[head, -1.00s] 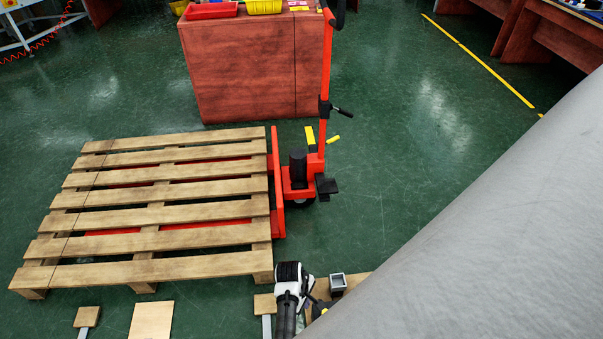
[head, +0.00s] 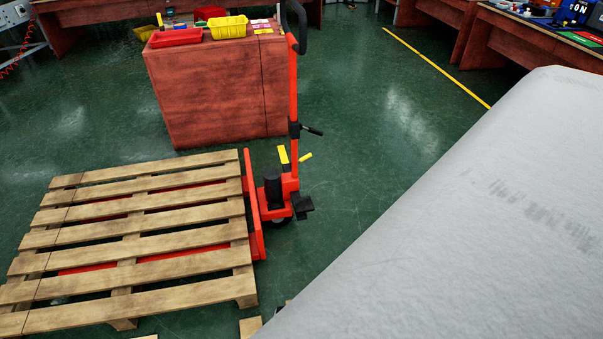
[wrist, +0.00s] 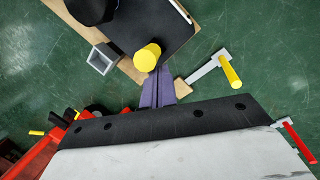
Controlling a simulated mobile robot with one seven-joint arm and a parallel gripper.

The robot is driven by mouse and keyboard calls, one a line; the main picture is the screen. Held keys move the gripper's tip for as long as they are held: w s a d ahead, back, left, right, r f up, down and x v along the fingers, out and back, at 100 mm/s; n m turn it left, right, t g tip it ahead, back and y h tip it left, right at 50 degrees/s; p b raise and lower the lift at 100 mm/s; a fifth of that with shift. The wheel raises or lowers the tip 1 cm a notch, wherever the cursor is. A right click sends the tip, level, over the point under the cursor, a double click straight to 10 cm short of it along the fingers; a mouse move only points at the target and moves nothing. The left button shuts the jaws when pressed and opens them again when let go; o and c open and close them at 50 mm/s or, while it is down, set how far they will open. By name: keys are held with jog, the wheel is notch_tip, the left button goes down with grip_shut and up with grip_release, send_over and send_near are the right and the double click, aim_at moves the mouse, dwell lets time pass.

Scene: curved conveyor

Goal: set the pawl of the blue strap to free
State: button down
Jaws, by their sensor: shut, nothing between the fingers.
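My gripper (wrist: 158,74) shows in the wrist view as two purple fingers, shut together and empty. The fingertips are beside a yellow cylindrical grip (wrist: 147,57) in the picture; I cannot tell whether they touch it. A grey lever with a yellow grip (wrist: 231,72) is to the right of the fingers, and a lever with a red grip (wrist: 299,141) is at the right edge. I cannot make out a blue strap or its pawl in either view. My gripper is out of sight in the head view.
A wooden pallet (head: 135,238) sits on a red pallet truck (head: 279,192). A red-brown cabinet (head: 215,95) stands behind, with a yellow tray (head: 229,27) on top. In the wrist view, a grey square socket (wrist: 103,57) is left of the fingers.

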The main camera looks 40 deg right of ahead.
jog(key=shift+s+a+f+p, duration=0.1)
jog(key=shift+s+a+p, duration=0.2)
jog(key=shift+s, duration=0.15)
jog(key=shift+s+a+p, duration=0.15)
jog(key=shift+s+p, duration=0.1)
jog(key=shift+s, duration=0.15)
jog(key=shift+w+d, duration=0.1)
jog(key=shift+w+d+f, duration=0.1)
jog(key=shift+w+d, duration=0.2)
jog(key=shift+w, duration=0.3)
jog(key=w+a+r+p, duration=0.1)
jog(key=a+r+p, duration=0.4)
jog(key=r+p, duration=0.5)
jog(key=shift+w+r, duration=0.15)
jog(key=shift+w, duration=0.15)
